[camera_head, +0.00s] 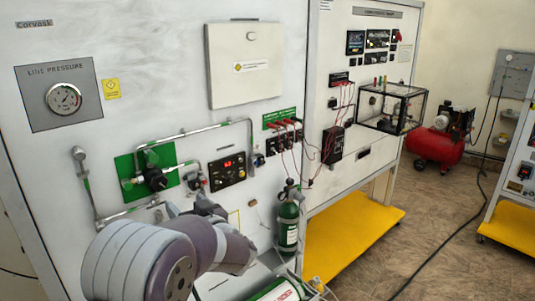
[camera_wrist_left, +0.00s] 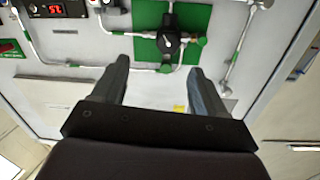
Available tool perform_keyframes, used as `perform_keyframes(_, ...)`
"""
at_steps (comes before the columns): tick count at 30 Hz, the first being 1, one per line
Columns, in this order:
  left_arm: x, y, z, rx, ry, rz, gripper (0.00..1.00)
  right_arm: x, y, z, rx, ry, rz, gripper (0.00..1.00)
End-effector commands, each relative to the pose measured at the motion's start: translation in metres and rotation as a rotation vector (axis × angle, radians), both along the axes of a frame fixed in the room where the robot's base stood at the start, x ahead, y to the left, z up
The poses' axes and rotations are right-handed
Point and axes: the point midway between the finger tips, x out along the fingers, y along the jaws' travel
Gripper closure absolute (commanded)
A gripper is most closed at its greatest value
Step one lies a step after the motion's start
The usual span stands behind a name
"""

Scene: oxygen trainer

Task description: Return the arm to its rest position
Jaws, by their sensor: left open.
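My left arm (camera_head: 150,262) comes in from the bottom left and reaches toward the trainer panel. Its purple-grey links hide most of the left gripper in the head view. In the left wrist view the left gripper (camera_wrist_left: 160,65) has its two dark fingers spread wide, with nothing held between them. A black valve knob (camera_wrist_left: 170,40) on a green plate shows beyond the fingertips, apart from them. In the head view the valve knob (camera_head: 155,179) sits on the panel, just up and left of the gripper. My right gripper is in neither view.
Metal piping (camera_head: 86,185) runs around the green plate. A red-digit display (camera_head: 227,170) is right of it. A green cylinder (camera_head: 288,225) stands upright by the panel, and another green cylinder (camera_head: 276,292) lies at the bottom. A red compressor (camera_head: 435,146) stands farther back on open floor.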

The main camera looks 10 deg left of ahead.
Motion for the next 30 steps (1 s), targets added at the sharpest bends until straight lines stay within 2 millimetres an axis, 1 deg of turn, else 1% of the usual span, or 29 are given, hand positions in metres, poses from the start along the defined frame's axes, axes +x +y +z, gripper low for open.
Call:
perform_keyframes(2, 0.015, -0.024, -0.027, -0.114, 0.036, -0.152, 0.27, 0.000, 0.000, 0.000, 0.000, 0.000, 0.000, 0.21)
perform_keyframes(3, 0.019, -0.046, -0.050, -0.196, 0.092, -0.270, 0.27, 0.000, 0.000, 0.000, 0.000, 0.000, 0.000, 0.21)
perform_keyframes(4, 0.017, -0.065, -0.069, -0.268, 0.155, -0.366, 0.27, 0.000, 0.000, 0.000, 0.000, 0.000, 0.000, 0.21)
perform_keyframes(5, 0.008, -0.085, -0.090, -0.346, 0.238, -0.455, 0.27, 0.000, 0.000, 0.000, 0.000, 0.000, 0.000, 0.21)
perform_keyframes(6, -0.014, -0.107, -0.117, -0.444, 0.372, -0.551, 0.27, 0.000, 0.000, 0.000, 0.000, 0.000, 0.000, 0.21)
perform_keyframes(7, -0.036, -0.120, -0.135, -0.507, 0.478, -0.604, 0.27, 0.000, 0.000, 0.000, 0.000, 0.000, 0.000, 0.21)
perform_keyframes(8, -0.060, -0.128, -0.152, -0.562, 0.586, -0.637, 0.27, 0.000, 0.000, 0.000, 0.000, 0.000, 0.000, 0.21)
perform_keyframes(9, -0.095, -0.135, -0.169, -0.618, 0.725, -0.661, 0.27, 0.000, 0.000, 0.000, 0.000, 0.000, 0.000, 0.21)
perform_keyframes(11, -0.146, -0.135, -0.188, -0.673, 0.915, -0.664, 0.27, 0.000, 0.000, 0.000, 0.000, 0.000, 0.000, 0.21)
perform_keyframes(12, -0.177, -0.132, -0.195, -0.692, 1.023, -0.652, 0.27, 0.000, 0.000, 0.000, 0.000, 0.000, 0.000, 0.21)
perform_keyframes(15, -0.237, -0.118, -0.203, -0.697, 1.225, -0.614, 0.27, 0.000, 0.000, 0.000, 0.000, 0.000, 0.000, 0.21)
perform_keyframes(18, -0.269, -0.104, -0.202, -0.661, 1.318, -0.604, 0.27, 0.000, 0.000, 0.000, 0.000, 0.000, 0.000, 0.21)
perform_keyframes(19, -0.273, -0.101, -0.200, -0.649, 1.317, -0.604, 0.27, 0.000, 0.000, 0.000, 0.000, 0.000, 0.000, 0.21)
perform_keyframes(21, -0.270, -0.098, -0.194, -0.653, 1.286, -0.599, 0.27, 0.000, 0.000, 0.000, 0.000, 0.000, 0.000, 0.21)
perform_keyframes(30, -0.269, -0.098, -0.194, -0.655, 1.284, -0.599, 0.27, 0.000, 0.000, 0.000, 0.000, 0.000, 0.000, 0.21)
